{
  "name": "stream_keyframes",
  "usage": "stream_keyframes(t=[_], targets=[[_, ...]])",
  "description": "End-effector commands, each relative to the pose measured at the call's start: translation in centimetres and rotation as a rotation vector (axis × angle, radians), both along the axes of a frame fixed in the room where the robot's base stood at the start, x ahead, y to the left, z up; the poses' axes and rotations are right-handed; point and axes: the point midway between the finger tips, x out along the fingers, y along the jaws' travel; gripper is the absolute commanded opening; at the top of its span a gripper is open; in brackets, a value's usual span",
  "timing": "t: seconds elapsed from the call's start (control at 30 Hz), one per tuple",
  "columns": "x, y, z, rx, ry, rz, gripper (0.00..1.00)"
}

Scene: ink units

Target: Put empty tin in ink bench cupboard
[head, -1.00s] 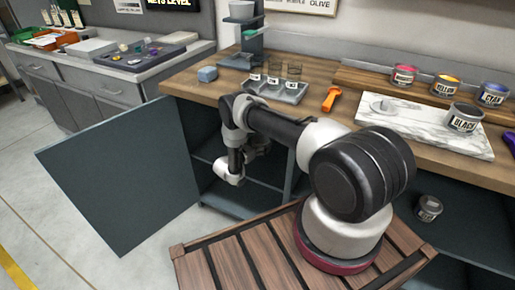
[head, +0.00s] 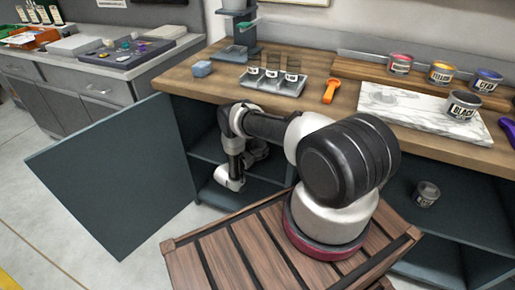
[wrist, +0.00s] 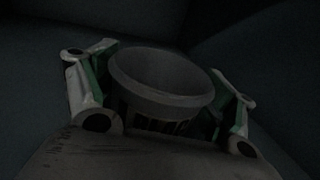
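My gripper (wrist: 163,95) is inside the open left bay of the bench cupboard (head: 207,181). In the head view the arm's wrist shows in the opening, and the fingers are hidden. In the wrist view a grey, hollow tin (wrist: 165,80) is upright between the two fingers, with dark partly hidden lettering on its side. The green-lined fingers appear closed against its two sides. Whether the tin's base touches a shelf is hidden. The cupboard door (head: 115,175) is swung wide open to the left.
A divider stands right of the bay. Another grey tin (head: 426,194) sits on a shelf in the right bay. On the bench top (head: 215,85) are a black tin (head: 464,105), coloured tins, a marble slab (head: 400,106), an orange tool (head: 331,90) and a grey tray (head: 272,84).

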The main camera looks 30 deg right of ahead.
Motion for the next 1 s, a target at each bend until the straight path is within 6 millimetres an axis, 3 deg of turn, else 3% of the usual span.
stream_keyframes(t=[0.47,1.0], targets=[[0.0,0.3,0.3,0.0,0.0,0.002,0.97],[-4.1,9.9,0.3,0.0,0.001,0.003,0.97]])
